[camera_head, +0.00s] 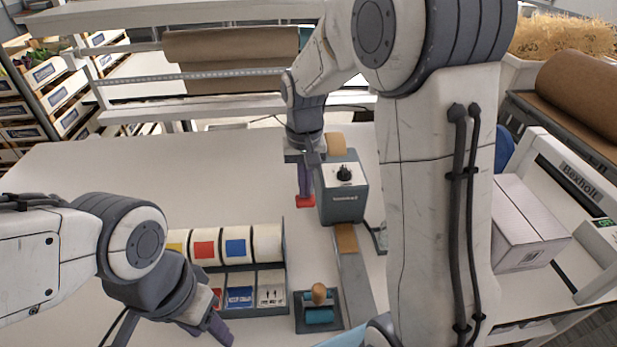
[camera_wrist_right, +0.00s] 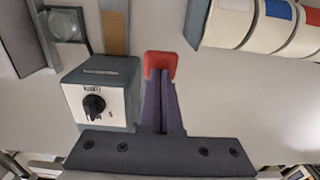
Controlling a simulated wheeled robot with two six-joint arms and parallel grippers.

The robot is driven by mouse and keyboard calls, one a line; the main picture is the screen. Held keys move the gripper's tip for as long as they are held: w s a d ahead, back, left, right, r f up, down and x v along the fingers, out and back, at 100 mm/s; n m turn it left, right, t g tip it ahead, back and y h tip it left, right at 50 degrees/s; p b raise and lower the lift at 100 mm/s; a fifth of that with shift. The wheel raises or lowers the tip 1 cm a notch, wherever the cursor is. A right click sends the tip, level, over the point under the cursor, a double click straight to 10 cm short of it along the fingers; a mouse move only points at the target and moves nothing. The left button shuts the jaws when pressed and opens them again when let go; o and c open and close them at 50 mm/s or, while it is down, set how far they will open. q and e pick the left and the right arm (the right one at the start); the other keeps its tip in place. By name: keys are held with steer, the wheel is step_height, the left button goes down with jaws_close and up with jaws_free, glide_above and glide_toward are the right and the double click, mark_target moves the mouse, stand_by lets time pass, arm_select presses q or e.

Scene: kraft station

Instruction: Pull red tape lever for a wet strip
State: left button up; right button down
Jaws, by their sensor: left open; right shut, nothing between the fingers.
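The tape dispenser (camera_head: 341,192) is a grey box with a black knob, standing at the middle of the table; it also shows in the right wrist view (camera_wrist_right: 75,95). A strip of brown tape (camera_head: 346,238) sticks out of its front. The red lever end (camera_head: 305,201) is at the dispenser's left side. My right gripper (camera_head: 304,188) is shut with its purple fingertips right at the red lever end (camera_wrist_right: 160,65), nothing held between them. Whether they touch it is unclear. My left gripper (camera_head: 222,332) is open and empty, low at the left front; its fingers are partly hidden.
A rack (camera_head: 283,255) with label rolls and card bins stands left of the dispenser. A roller tray (camera_head: 319,318) sits in front. A closed box (camera_head: 524,222) lies at the right. The table's left part (camera_head: 90,180) is clear.

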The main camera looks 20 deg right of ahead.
mark_target(305, 202)
steer(key=shift+f+b, duration=1.45)
steer(key=shift+f, duration=0.95)
step_height(305, 202, up, 12)
steer(key=p, duration=1)
steer(key=shift+p, duration=0.3)
